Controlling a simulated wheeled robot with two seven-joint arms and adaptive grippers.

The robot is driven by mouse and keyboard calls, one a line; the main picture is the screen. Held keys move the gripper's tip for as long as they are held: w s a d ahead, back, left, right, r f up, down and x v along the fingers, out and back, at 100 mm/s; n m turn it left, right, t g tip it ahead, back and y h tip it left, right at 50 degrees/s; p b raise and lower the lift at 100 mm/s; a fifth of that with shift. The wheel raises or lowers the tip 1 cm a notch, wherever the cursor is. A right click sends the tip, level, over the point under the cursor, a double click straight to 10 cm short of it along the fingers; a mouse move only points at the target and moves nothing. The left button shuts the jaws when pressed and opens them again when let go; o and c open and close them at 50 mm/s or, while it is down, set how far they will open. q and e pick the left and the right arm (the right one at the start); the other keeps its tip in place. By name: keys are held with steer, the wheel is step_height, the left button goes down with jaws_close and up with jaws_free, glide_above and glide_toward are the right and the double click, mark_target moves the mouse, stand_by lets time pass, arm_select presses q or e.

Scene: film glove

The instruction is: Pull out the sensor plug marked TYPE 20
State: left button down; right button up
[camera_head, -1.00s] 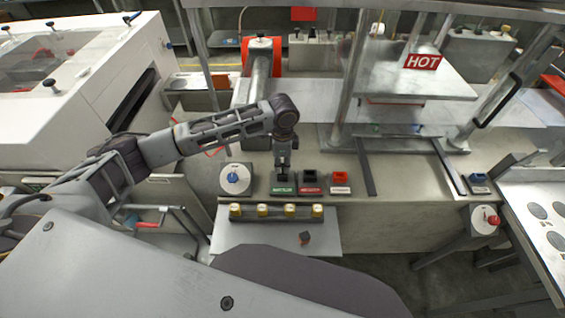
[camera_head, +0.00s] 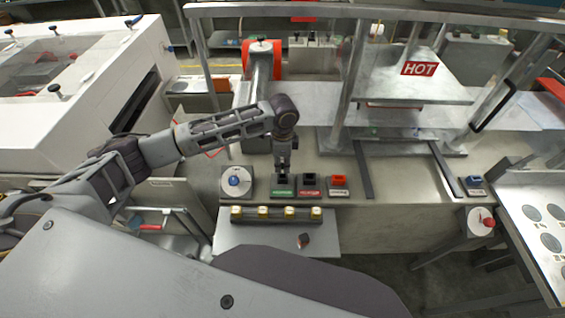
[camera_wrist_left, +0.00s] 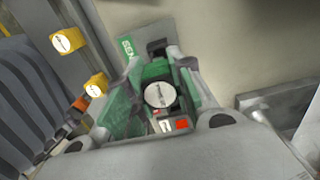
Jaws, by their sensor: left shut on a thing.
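My left gripper (camera_head: 283,172) points down over the green-labelled black block (camera_head: 283,193), the leftmost of three blocks in a row on the bench. In the left wrist view, the left gripper (camera_wrist_left: 165,95) is shut on a green piece with a round white face (camera_wrist_left: 159,94). The marking on that face is too small to read. I cannot tell whether the piece is seated in the block or clear of it. Several yellow pieces (camera_head: 263,213) stand in a row in front; two show white faces in the left wrist view (camera_wrist_left: 68,41). My right gripper is not in view.
A red-labelled block (camera_head: 309,185) and a block with a red top (camera_head: 339,184) stand close to the right. A round dial (camera_head: 236,181) is to the left. A low grey shelf (camera_head: 255,237) carries a small dark red piece (camera_head: 303,240). A press with a HOT sign (camera_head: 419,69) stands behind right.

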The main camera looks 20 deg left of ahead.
arm_select(q)
steer(key=shift+r, duration=0.25)
stand_by(0.3)
steer(key=shift+r, duration=1.3)
